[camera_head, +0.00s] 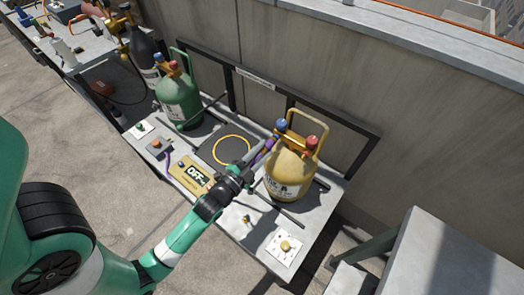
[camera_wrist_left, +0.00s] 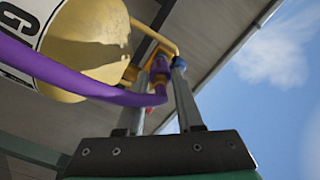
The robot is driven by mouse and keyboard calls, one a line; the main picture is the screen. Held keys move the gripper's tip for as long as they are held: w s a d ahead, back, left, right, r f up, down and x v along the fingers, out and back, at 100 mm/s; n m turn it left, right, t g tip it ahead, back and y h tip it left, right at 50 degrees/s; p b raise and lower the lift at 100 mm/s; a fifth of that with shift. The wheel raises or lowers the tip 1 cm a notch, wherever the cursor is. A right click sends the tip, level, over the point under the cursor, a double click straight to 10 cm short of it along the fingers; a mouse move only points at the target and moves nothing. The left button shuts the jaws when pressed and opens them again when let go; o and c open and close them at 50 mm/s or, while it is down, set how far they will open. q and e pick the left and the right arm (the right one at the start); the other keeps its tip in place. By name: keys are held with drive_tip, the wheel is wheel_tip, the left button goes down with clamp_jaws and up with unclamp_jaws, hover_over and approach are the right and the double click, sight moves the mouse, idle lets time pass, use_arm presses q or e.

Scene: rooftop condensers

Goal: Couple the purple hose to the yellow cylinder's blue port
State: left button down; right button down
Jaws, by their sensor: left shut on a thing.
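The yellow cylinder (camera_head: 291,175) stands upright on the bench. Its blue port (camera_head: 281,126) is at the upper left of its top, and a red port (camera_head: 312,141) is to the right. My left gripper (camera_head: 266,149) is beside the cylinder's upper left, shut on the purple hose (camera_head: 269,145) near its end. In the left wrist view the purple hose (camera_wrist_left: 100,92) runs across in front of the cylinder (camera_wrist_left: 90,45) and bends up between the fingers (camera_wrist_left: 168,75). Blue shows close to the fingertips; I cannot tell whether hose and port touch. My right gripper is out of view.
A green cylinder (camera_head: 178,98) stands at the bench's back left. A dark frame (camera_head: 345,128) and wall stand behind.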

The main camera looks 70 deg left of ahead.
sight(261, 153)
use_arm(q)
drive_tip(key=shift+w+a, duration=0.2)
drive_tip(key=shift+w, duration=0.15)
idle(0.5)
drive_tip(key=shift+c, duration=2.4)
unclamp_jaws()
drive_tip(key=shift+w, duration=0.1)
drive_tip(key=shift+v, duration=1.55)
drive_tip(key=b+v, duration=0.1)
drive_tip(key=v, duration=0.3)
drive_tip(key=shift+s+d+b, duration=0.15)
drive_tip(key=shift+s+b, duration=0.1)
drive_tip(key=shift+b, duration=0.1)
